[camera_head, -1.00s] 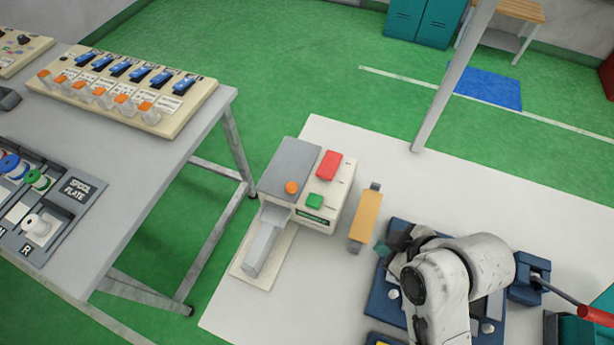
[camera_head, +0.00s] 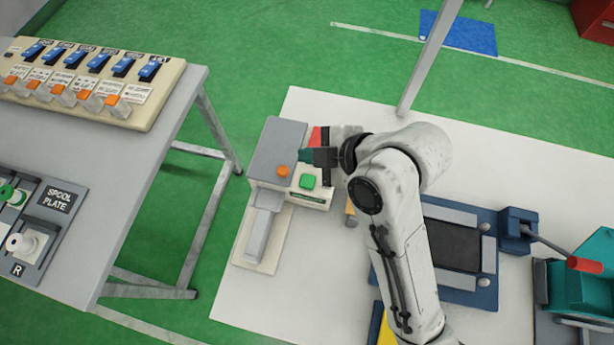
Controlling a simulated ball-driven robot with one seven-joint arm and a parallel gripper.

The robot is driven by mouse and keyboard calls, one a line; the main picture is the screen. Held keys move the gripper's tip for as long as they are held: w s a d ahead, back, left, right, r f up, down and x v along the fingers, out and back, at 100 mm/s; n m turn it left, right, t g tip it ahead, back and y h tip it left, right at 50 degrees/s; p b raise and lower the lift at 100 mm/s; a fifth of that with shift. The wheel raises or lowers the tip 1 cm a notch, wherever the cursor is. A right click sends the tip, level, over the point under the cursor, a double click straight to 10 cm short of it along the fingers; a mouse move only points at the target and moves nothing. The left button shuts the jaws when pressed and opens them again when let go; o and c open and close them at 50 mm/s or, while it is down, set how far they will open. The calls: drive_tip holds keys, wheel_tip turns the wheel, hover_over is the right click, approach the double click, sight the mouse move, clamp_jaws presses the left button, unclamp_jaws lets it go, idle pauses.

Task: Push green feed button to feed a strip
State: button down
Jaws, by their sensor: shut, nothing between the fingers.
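The feeder (camera_head: 275,143) is a grey and cream box on the white table, with a chute at its front. Its green button (camera_head: 308,181) is on the top right, in full view. A red button (camera_head: 319,136) behind it is partly covered by my gripper. An orange knob (camera_head: 283,171) sits left of the green button. My gripper (camera_head: 308,156) is shut and empty. In the picture its tip lies just above the green button, over the feeder's top. I cannot tell its height or whether it touches the feeder.
An orange-tan block (camera_head: 350,215) stands right of the feeder, partly hidden by my arm. The white table (camera_head: 330,275) is clear in front. A grey bench (camera_head: 120,180) stands left.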

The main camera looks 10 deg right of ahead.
drive_tip(key=b, duration=0.6)
hover_over(311, 184)
wheel_tip(311, 184, down, 6)
drive_tip(key=shift+f, duration=0.25)
drive_tip(key=shift+f+b, duration=0.8)
drive_tip(key=shift+f, duration=0.3)
idle(0.6)
drive_tip(key=shift+f, duration=0.4)
